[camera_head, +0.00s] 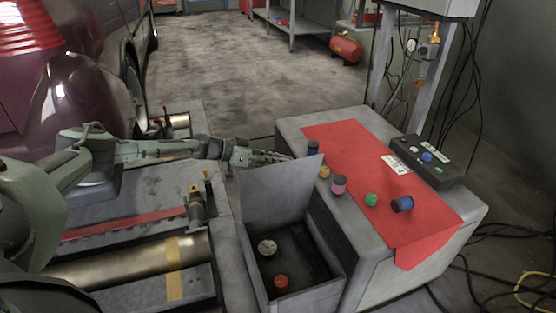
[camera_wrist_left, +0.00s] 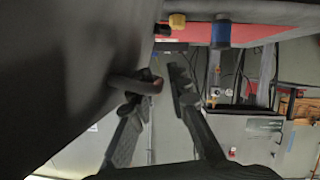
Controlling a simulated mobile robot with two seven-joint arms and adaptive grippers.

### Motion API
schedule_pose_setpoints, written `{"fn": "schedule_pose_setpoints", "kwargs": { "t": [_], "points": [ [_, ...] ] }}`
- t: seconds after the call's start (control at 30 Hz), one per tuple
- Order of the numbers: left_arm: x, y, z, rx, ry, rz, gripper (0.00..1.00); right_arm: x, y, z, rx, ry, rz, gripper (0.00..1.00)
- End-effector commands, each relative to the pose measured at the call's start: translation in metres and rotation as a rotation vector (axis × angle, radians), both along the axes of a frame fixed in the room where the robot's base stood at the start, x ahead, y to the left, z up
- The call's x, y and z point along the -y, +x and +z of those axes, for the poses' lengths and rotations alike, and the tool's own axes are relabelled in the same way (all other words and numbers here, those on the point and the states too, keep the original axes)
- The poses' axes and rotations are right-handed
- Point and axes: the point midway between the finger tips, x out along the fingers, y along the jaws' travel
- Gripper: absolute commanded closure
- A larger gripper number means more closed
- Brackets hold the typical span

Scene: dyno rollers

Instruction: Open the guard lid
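The guard lid (camera_head: 275,188) is a flat grey panel standing steeply raised at the far side of a grey box (camera_head: 252,270), whose inside is exposed. In the left wrist view, a dark panel that looks like the lid (camera_wrist_left: 60,80) fills the left side. My left gripper (camera_head: 280,157) is at the lid's top edge, partly behind it. My right gripper is not in view.
The box holds a round white-faced item (camera_head: 267,247) and an orange-red knob (camera_head: 281,282). A grey cabinet (camera_head: 375,285) on the right carries a red mat (camera_head: 350,150), several small coloured parts and a button box (camera_head: 428,160). Rollers (camera_head: 125,262) lie left; cables trail right.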

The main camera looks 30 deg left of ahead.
Motion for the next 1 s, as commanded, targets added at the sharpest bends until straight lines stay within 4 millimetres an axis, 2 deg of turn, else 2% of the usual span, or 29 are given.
{"fn": "schedule_pose_setpoints", "kwargs": {
  "t": [0.17, 0.7, 1.0],
  "points": [
    [-0.005, -0.006, 0.002, -0.001, -0.001, -0.001, 0.83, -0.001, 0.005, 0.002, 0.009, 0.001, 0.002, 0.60],
    [-0.069, -0.073, 0.039, -0.001, 0.002, 0.001, 0.83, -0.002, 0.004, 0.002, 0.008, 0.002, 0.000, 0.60],
    [-0.076, -0.082, 0.045, 0.001, 0.001, 0.000, 0.83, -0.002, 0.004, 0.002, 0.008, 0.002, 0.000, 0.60]
  ]
}}
